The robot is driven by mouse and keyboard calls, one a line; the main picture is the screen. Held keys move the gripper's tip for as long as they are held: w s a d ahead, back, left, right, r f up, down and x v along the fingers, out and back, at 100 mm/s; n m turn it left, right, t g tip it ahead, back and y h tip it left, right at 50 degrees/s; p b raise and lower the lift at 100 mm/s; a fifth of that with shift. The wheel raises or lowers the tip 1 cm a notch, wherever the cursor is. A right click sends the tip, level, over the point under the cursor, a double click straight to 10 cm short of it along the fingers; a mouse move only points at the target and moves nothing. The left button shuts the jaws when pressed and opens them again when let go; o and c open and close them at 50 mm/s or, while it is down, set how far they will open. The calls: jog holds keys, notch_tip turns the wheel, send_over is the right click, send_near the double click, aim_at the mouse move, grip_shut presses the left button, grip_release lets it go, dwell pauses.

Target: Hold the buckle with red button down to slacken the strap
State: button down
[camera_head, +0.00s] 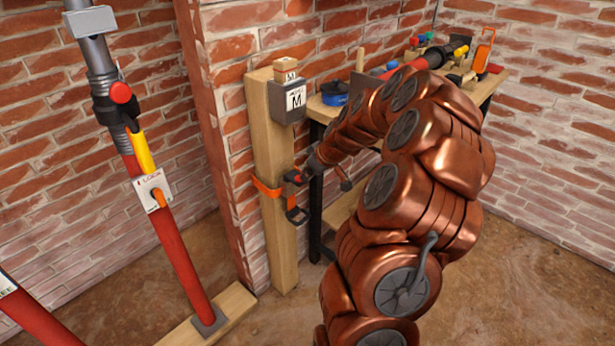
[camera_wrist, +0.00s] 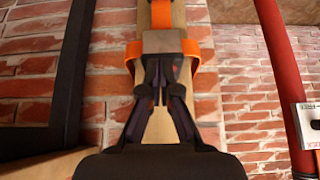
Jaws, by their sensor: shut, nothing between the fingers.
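An orange strap (camera_head: 267,188) runs around an upright wooden post (camera_head: 277,240). In the wrist view the strap (camera_wrist: 204,52) shows on both sides of a grey buckle (camera_wrist: 163,41). The buckle (camera_head: 292,176) is small and partly hidden by my gripper in the head view. My gripper (camera_wrist: 164,66) is shut, with its fingertips together at the lower edge of the buckle and nothing between them. I cannot tell whether they touch it. The red button is not clear, and the fingers may cover it. A dark loop (camera_head: 298,215) sits just below the buckle.
A workbench (camera_head: 488,88) with tools stands behind my arm. A red prop (camera_head: 180,250) with a white lock plate (camera_head: 152,190) leans at left, its foot on a wooden board (camera_head: 228,310). Brick walls enclose the corner.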

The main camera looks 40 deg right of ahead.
notch_tip(320, 180, up, 14)
jog(key=s, duration=0.2)
jog(key=shift+s+d+f, duration=0.15)
jog(key=shift+s+f, duration=0.05)
jog(key=shift+s, duration=0.2)
dwell(0.5)
jog(key=s+a+f+n+g+y, duration=0.15)
jog(key=s+a, duration=0.35)
jog(key=a, duration=0.8)
jog(key=s+a+f+m+g, duration=0.1)
jog(key=s+a+g, duration=0.25)
jog(key=a, duration=0.85)
jog(key=s+a+f+m+g+h, duration=0.1)
jog(key=s+a+f+g, duration=0.2)
jog(key=s, duration=0.8)
jog(key=s+a+f+m+g+h, duration=0.15)
jog(key=s+a, duration=0.25)
jog(key=s, duration=0.8)
notch_tip(320, 180, up, 20)
jog(key=t+p, duration=0.1)
jog(key=p, duration=1.7)
jog(key=shift+w+f+n+p, duration=0.25)
jog(key=shift+w+n+p, duration=0.1)
jog(key=shift+n+p, duration=0.05)
